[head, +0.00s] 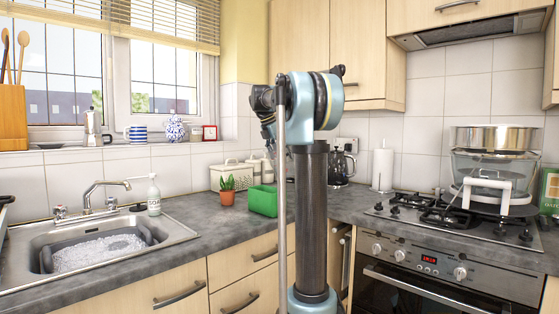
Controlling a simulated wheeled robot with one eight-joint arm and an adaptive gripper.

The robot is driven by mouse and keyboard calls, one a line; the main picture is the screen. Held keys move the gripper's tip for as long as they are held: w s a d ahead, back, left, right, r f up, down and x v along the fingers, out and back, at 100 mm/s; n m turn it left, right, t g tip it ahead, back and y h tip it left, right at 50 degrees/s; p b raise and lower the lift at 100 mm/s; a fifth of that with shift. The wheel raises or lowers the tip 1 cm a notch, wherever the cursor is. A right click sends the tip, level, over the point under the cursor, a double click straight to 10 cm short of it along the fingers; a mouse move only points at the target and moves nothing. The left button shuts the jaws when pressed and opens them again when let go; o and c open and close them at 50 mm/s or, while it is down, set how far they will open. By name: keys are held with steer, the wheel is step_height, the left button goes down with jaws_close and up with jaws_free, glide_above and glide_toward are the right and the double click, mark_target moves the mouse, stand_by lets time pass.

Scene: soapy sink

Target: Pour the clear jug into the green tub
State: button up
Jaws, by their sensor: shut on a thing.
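The green tub (263,201) sits on the grey worktop, right of a small potted plant, with its right end close to my arm in the picture. I cannot make out the clear jug for certain in the head view. My arm stands upright in the middle and bends at a pale blue joint near the top. The dark parts left of that joint belong to my arm, but I cannot make out my gripper's fingers or anything held in them.
The sink (180,236) with suds is at left, with a tap (92,200) and a soap bottle (154,197). A dark-handled glass pot (337,166) stands at the back corner. A large glass and steel pot (488,138) stands on the hob (455,231) at right.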

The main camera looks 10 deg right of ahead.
mark_target(271, 162)
steer(key=h, duration=0.2)
steer(key=f+t+h, duration=0.1)
steer(key=shift+h, duration=0.4)
steer(key=h, duration=0.1)
steer(key=f+t+h, duration=0.1)
steer(key=shift+a+f+h, duration=0.2)
steer(key=shift+a+h, duration=0.05)
steer(key=shift+h, duration=0.05)
steer(key=shift+s+a+f+t+h, duration=0.1)
steer(key=shift+a+f+t+h, duration=0.15)
steer(key=shift+h, duration=0.3)
steer(key=shift+s+a+f+t+h, duration=0.1)
steer(key=shift+f+t+h, duration=0.15)
steer(key=shift+h, duration=0.3)
steer(key=h, duration=0.1)
steer(key=a+t+h, duration=0.1)
steer(key=shift+s+a+h, duration=0.1)
steer(key=shift+s+h, duration=0.1)
steer(key=shift+h, duration=0.2)
steer(key=shift+s+a+r+t+h, duration=0.15)
steer(key=shift+a+r+t+h, duration=0.15)
steer(key=shift+h, duration=0.4)
steer(key=shift+s+a+r+t+h, duration=0.1)
steer(key=shift+a+r+t+h, duration=0.2)
steer(key=shift+h, duration=0.4)
steer(key=shift+a, duration=0.1)
